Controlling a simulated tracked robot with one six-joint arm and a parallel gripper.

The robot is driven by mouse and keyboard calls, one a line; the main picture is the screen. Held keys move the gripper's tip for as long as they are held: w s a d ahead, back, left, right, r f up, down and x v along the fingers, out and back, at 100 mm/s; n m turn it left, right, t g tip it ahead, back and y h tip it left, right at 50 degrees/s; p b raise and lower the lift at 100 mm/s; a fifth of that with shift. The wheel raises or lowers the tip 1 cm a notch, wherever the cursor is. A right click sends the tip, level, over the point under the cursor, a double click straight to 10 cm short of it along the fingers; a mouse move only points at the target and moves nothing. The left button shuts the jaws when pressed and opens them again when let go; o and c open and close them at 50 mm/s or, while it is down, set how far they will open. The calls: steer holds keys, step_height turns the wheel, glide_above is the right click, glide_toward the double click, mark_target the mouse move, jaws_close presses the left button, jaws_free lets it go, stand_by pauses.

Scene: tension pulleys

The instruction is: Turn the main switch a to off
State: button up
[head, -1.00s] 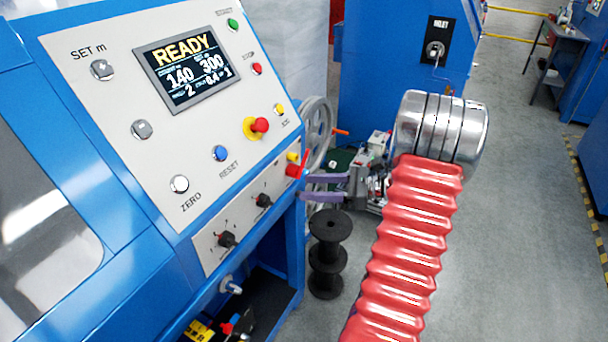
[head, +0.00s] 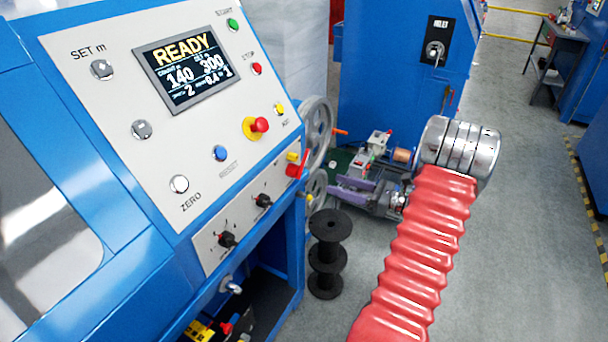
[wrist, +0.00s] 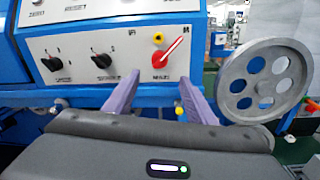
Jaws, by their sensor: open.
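The main switch (wrist: 168,50) is a red rotary knob with a pale-edged handle, at the right end of the lower grey panel, labelled MAIN. Its handle points up and right in the wrist view; the small position marks above it are too blurred to read. It also shows in the head view (head: 293,170) at the panel's right edge. My gripper (head: 334,188) is open and empty, with purple fingers apart, to the right of the panel and clear of the switch. In the wrist view my gripper (wrist: 160,82) has its fingertips below and either side of the switch.
Two black selector knobs (wrist: 98,57) sit left of the switch, and a yellow button (wrist: 158,38) just above it. Black spools (head: 328,255) stand on the floor below my gripper.

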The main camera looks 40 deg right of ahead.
steer(key=x, duration=1.2)
steer(key=shift+w, duration=0.2)
steer(key=shift+c, duration=0.4)
jaws_close()
steer(key=shift+d, duration=0.1)
